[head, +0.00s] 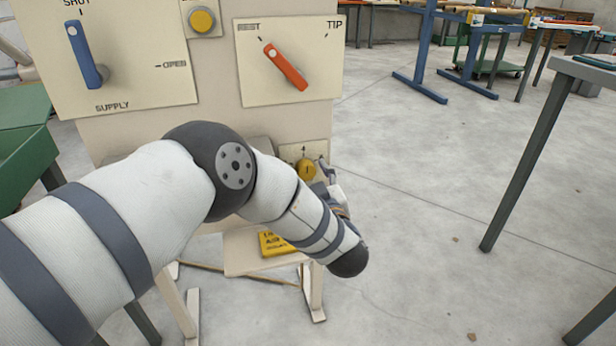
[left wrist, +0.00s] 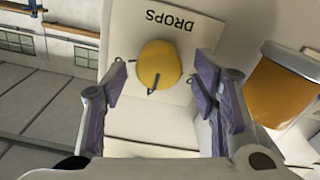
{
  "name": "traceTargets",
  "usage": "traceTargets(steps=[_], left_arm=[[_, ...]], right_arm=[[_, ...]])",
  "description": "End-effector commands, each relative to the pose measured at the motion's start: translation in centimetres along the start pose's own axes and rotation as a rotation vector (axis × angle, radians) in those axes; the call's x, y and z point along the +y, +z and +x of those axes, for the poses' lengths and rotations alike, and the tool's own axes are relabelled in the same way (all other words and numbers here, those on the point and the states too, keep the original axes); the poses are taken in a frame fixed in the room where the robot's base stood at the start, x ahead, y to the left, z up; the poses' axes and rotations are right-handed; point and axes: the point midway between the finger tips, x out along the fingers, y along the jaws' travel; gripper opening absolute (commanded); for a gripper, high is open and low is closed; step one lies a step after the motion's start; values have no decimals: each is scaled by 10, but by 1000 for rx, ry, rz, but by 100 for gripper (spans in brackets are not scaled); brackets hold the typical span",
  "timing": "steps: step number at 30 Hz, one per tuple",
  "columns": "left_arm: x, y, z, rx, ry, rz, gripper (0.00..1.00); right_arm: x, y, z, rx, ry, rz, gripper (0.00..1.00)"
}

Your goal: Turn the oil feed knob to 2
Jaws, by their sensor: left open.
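The oil feed knob is a round yellow knob (head: 306,169) on a small cream plate (head: 318,152) low on the machine. In the left wrist view the knob (left wrist: 160,65) sits on a plate marked DROPS, seen upside down. A dark pointer line shows on its lower edge there; I cannot read any numbers. My left gripper (left wrist: 161,75) is open, with one purple-padded finger on each side of the knob and gaps between. In the head view my left arm hides most of the gripper. My right gripper is out of view.
An amber cylinder (left wrist: 285,88) stands right of the gripper in the wrist view. A yellow sign (head: 273,243) is below.

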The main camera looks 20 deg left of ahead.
Motion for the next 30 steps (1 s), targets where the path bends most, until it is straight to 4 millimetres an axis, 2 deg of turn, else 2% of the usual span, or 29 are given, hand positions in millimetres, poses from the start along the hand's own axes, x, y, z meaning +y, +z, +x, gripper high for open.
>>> traceTargets(steps=[3,10,16,23,30], left_arm=[[0,0,7,0,1,2,54],[0,0,7,0,2,2,52],[0,0,7,0,2,2,6],[0,0,7,-1,2,-7,6],[0,-1,7,0,2,-97,6]], right_arm=[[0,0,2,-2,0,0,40],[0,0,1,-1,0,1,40],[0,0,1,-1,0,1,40],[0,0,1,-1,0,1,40],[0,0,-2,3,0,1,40]])
